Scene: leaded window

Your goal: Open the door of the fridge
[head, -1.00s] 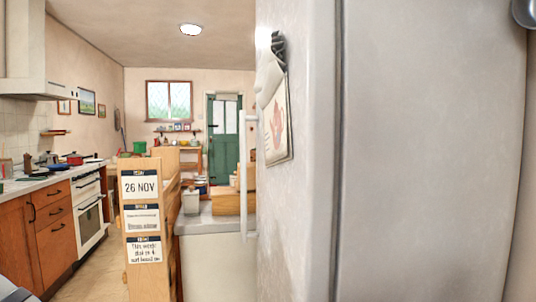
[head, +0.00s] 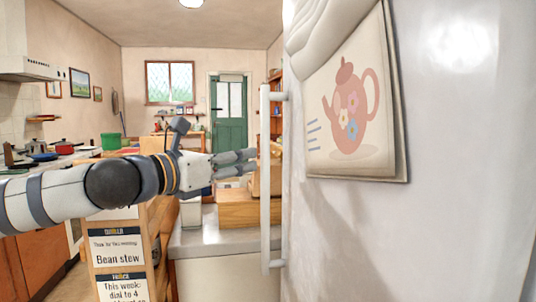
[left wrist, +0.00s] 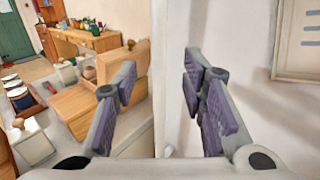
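The white fridge door (head: 440,220) fills the right of the head view, and its pale surface also shows in the left wrist view (left wrist: 250,50). A long upright white handle (head: 265,190) stands out along its left edge. My left gripper (head: 255,161) reaches in from the left, with its fingertips close to the handle's upper half. I cannot tell whether they touch it. In the left wrist view my left gripper (left wrist: 163,72) is open, with fingers spread either side of the door's edge and nothing clearly held between them. My right gripper is out of view.
A teapot picture (head: 350,110) hangs on the fridge. Left of the fridge stands a counter (head: 190,243) with a wooden box (head: 235,212). A wooden stand with signs (head: 118,250) is below my left arm. A green door (head: 229,130) is at the back.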

